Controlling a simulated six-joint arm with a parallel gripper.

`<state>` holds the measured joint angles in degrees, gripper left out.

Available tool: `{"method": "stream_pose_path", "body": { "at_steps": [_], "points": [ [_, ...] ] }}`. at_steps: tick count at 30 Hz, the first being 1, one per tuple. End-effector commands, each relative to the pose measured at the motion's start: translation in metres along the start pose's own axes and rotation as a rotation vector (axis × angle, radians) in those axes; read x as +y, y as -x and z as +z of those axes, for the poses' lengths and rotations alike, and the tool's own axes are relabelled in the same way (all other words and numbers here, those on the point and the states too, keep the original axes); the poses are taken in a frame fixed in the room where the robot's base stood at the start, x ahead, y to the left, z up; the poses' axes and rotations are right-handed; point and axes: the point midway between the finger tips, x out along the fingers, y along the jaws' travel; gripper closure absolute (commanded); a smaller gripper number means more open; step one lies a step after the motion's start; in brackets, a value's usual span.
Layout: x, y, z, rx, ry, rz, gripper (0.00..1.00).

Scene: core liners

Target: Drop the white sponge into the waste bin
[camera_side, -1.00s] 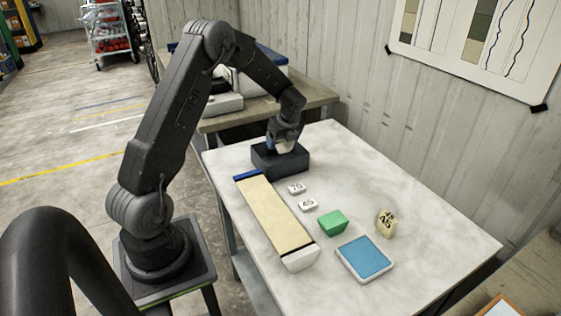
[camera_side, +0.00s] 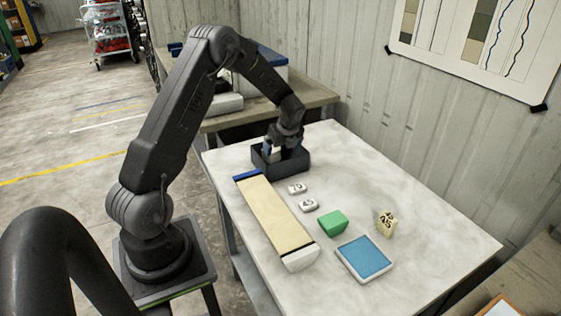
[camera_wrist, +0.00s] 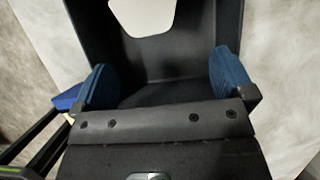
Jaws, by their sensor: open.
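The waste bin (camera_side: 291,161) is a dark open box at the far left of the white table. It also shows in the wrist view (camera_wrist: 225,30), filling the space around and beyond the fingers. The white sponge (camera_wrist: 142,15) shows at the top of the wrist view, inside the bin's dark walls and apart from the fingers. In the side view I cannot make it out. My gripper (camera_side: 280,150) is over the bin, tips low at its opening. In the wrist view my gripper (camera_wrist: 163,80) has its blue pads wide apart, with nothing between them.
A long cream core liner (camera_side: 275,218) lies in front of the bin. Two small numbered white tags (camera_side: 304,197), a green block (camera_side: 332,222), a yellowish numbered block (camera_side: 386,223) and a blue-topped pad (camera_side: 364,258) stand nearer. The table's right side is clear.

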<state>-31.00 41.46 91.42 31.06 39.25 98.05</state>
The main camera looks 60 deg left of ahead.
Motion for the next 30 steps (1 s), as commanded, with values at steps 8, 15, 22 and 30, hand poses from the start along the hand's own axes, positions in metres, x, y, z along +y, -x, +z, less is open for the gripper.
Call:
{"method": "stream_pose_path", "body": {
  "at_steps": [8,15,22,30],
  "points": [
    [-0.001,0.024,0.001,-0.003,0.000,-0.004,0.00],
    [-0.001,0.078,0.000,-0.003,0.000,-0.005,0.00],
    [-0.001,0.120,0.000,-0.002,-0.001,-0.003,0.00],
    [0.000,0.138,0.000,0.000,0.000,0.000,0.00]
  ]
}}
